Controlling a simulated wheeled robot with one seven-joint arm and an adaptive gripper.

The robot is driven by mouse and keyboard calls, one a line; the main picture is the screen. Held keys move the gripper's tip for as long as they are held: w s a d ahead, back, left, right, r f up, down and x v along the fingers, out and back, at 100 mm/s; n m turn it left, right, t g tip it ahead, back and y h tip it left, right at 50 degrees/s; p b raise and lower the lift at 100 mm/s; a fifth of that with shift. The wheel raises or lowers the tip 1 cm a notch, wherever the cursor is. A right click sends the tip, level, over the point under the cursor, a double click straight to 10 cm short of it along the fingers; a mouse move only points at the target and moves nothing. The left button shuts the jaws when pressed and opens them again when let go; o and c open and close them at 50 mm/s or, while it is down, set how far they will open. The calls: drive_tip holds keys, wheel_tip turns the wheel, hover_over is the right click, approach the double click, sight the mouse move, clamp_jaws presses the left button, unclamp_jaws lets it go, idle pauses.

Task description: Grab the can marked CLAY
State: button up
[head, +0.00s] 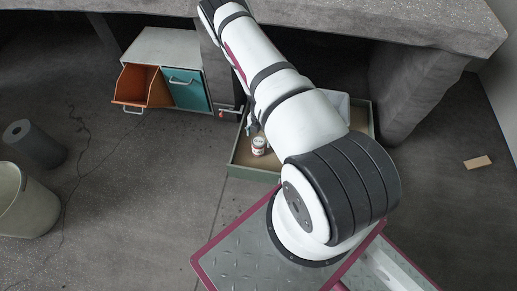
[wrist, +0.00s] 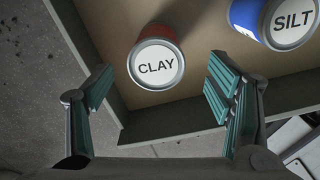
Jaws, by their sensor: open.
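The can marked CLAY (wrist: 157,63) shows in the wrist view, with a white top and a red side. It stands in a shallow tray (wrist: 170,125) with a tan floor. My gripper (wrist: 162,84) is open and empty, one finger to each side of the picture, with the can between and beyond the fingertips. No finger touches it that I can see. In the head view a small can with a white and red look (head: 259,146) stands in the green-walled tray (head: 252,173); its lettering is too small to read. My arm hides much of the tray there.
A blue can marked SILT (wrist: 287,22) stands right of the CLAY can. A cabinet with an open orange drawer (head: 131,85) and a teal front (head: 186,90) is left of the tray. The concrete bench (head: 420,18) overhangs behind. A pale bin (head: 22,200) stands far left.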

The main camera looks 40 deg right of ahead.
sight(259, 141)
drive_tip(key=shift+w+a+f+b, duration=0.1)
drive_tip(key=shift+f+b, duration=0.75)
drive_tip(key=shift+f, duration=0.6)
drive_tip(key=shift+w+f+b, duration=0.1)
drive_tip(key=shift+f+b, duration=0.75)
drive_tip(key=shift+f, duration=0.55)
drive_tip(key=c, duration=1.6)
drive_tip(key=shift+r, duration=0.1)
drive_tip(key=shift+c, duration=0.2)
